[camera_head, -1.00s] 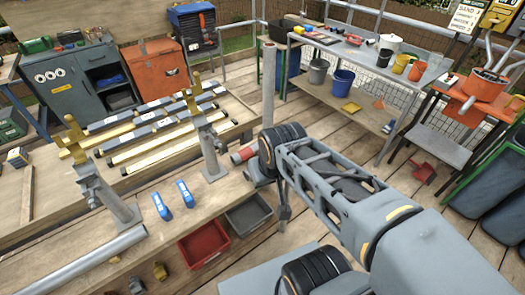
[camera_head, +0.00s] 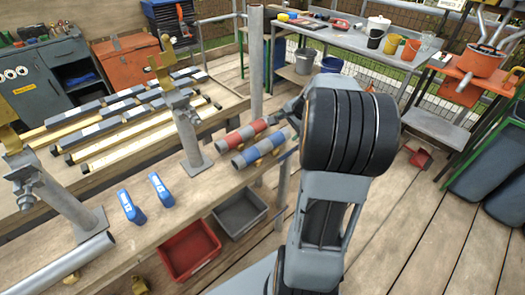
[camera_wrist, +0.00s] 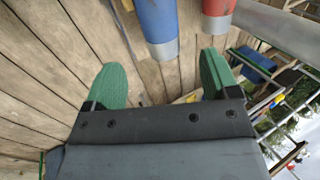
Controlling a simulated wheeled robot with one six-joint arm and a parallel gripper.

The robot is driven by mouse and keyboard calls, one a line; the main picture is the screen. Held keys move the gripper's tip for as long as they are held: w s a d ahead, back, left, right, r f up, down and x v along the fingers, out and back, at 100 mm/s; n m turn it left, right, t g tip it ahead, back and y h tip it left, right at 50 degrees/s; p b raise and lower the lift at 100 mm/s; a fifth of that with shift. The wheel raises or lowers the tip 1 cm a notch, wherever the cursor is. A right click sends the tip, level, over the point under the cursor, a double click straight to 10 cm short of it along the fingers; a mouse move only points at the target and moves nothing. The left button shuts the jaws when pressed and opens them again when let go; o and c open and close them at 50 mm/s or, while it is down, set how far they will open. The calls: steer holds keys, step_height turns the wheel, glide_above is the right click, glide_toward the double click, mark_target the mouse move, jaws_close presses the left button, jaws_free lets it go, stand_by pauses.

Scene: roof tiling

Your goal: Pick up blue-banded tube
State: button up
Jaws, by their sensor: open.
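The blue-banded tube (camera_wrist: 155,18) has a grey end and shows at the top of the wrist view, ahead of the gap between my fingers. A red-banded tube (camera_wrist: 217,8) lies beside it, to the right. My gripper (camera_wrist: 162,60) is open, with its green fingertips apart and nothing between them. My arm's dark rounded joint hides most of my gripper in that view.
A metal post (camera_head: 255,65) rises behind the tubes. A clamp stand (camera_head: 189,135) and two blue items (camera_head: 160,189) are left of them on the workbench (camera_head: 165,225). Red (camera_head: 188,250) and grey (camera_head: 241,215) bins sit below. Open plank floor lies right.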

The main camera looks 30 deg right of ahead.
mark_target(280, 135)
steer(key=shift+b+x, duration=0.55)
steer(key=shift+x, duration=3.8)
steer(key=shift+a, duration=0.2)
steer(key=shift+c, duration=0.5)
steer(key=c, duration=1.2)
steer(key=shift+o, duration=0.2)
steer(key=shift+r, duration=0.1)
